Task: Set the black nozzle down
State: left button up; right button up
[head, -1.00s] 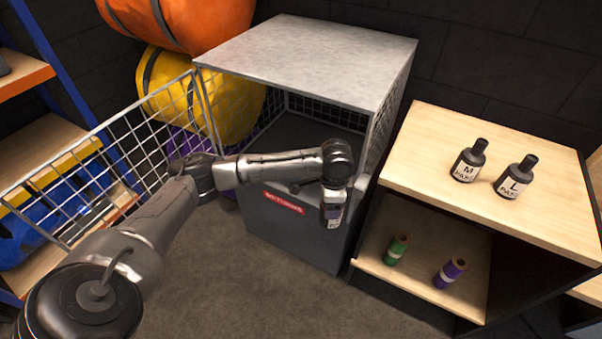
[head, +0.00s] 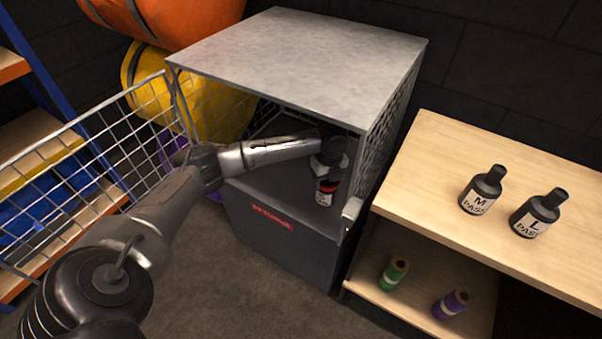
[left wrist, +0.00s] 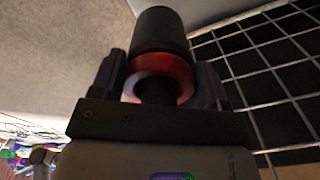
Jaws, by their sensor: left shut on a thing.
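The black nozzle (head: 323,196) has a pale label and a bit of red on it in the head view. It is inside the open wire cage, above the dark bottom of the box. My left gripper (head: 328,174) is shut on it and hides its upper part. In the left wrist view the black nozzle (left wrist: 160,30) sits between the two fingers, with a red ring near them. I cannot tell whether its base touches the surface below. My right gripper is not in view.
The wire cage has a grey top (head: 300,50) and its mesh door (head: 90,165) stands open at left. A wooden shelf unit (head: 430,160) at right bears two black bottles, M (head: 482,190) and L (head: 538,213).

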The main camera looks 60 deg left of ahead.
pick_arm(q)
jog(key=shift+s+a+f+b, duration=0.7)
jog(key=shift+a+f+b, duration=0.65)
jog(key=shift+a+f, duration=0.4)
jog(key=shift+s+a+f+b, duration=0.65)
jog(key=shift+a+f+b, duration=0.65)
jog(key=shift+a+f, duration=0.5)
jog(key=shift+s+a+f+b, duration=0.7)
jog(key=shift+a+f+b, duration=0.75)
jog(key=shift+f, duration=0.45)
jog(key=shift+a, duration=0.1)
jog(key=shift+p, duration=0.35)
jog(key=o, duration=1)
jog(key=shift+f, duration=0.1)
